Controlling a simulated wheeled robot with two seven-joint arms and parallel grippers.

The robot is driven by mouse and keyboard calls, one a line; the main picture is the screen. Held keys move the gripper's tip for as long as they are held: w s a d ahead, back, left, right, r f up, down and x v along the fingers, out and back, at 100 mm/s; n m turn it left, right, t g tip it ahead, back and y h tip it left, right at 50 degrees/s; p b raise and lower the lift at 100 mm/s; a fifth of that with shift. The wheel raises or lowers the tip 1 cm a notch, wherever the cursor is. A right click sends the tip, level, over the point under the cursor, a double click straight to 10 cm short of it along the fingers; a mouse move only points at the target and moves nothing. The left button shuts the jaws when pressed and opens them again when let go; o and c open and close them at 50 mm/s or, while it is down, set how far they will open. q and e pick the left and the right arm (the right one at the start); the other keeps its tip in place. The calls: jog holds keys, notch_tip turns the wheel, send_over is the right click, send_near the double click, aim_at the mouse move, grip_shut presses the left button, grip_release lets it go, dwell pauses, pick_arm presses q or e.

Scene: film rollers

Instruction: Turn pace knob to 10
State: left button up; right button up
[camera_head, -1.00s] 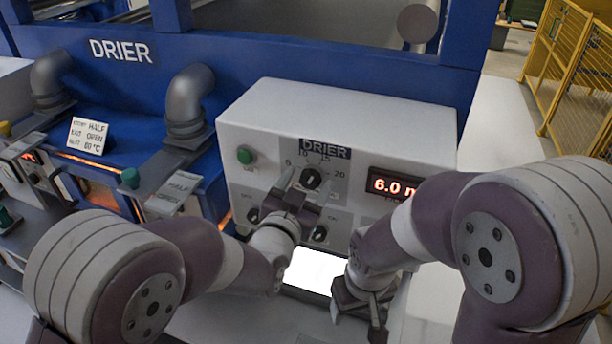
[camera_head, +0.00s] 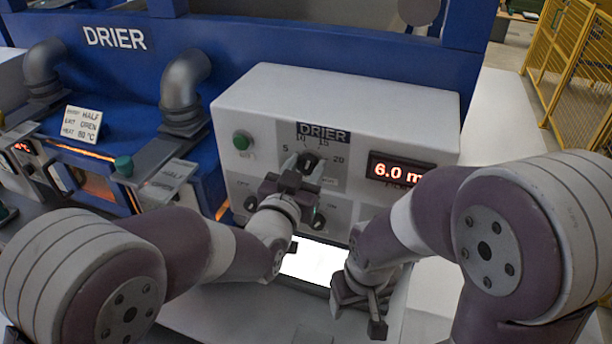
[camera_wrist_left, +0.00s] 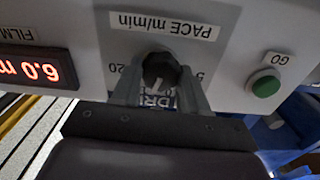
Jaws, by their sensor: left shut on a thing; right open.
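The dark round pace knob (camera_head: 308,163) is on the front of the white DRIER box, with 5, 10, 15 and 20 printed around it. It also shows upside down in the left wrist view (camera_wrist_left: 160,70), under the PACE m/min label, with a pale mark pointing down in that picture, toward the DRIER lettering. My left gripper (camera_head: 299,170) is shut on the knob, one finger on each side. In the left wrist view its fingers (camera_wrist_left: 160,88) hide parts of the scale. My right gripper (camera_head: 360,315) is open and empty, low in front of the box.
A red display (camera_head: 400,171) reads 6.0 m, its end hidden by my right arm. A green GO button (camera_head: 241,140) is left of the knob. More dark knobs (camera_head: 318,220) sit below. A sign (camera_head: 81,124) and grey pipes (camera_head: 184,95) stand left.

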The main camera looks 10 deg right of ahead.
pick_arm(q)
jog(key=n+b, duration=0.2)
jog(key=b, duration=0.1)
jog(key=n+b, duration=0.2)
jog(key=b, duration=0.1)
jog(key=n+b, duration=0.2)
jog(key=b, duration=0.1)
jog(key=shift+a+f+b, duration=0.1)
jog(key=shift+f+b, duration=0.2)
jog(key=shift+f, duration=0.1)
jog(key=shift+r+n+b, duration=0.25)
jog(key=shift+n+b, duration=0.85)
jog(key=shift+b, duration=0.05)
jog(key=o, duration=1.1)
jog(key=shift+c, duration=0.2)
jog(key=shift+s+a+r, duration=0.15)
jog(key=shift+a, duration=0.05)
jog(key=shift+s, duration=0.1)
jog(key=b+v, duration=0.3)
jog(key=v, duration=0.9)
jog(key=shift+s+a+b, duration=0.2)
jog(key=shift+b, duration=0.15)
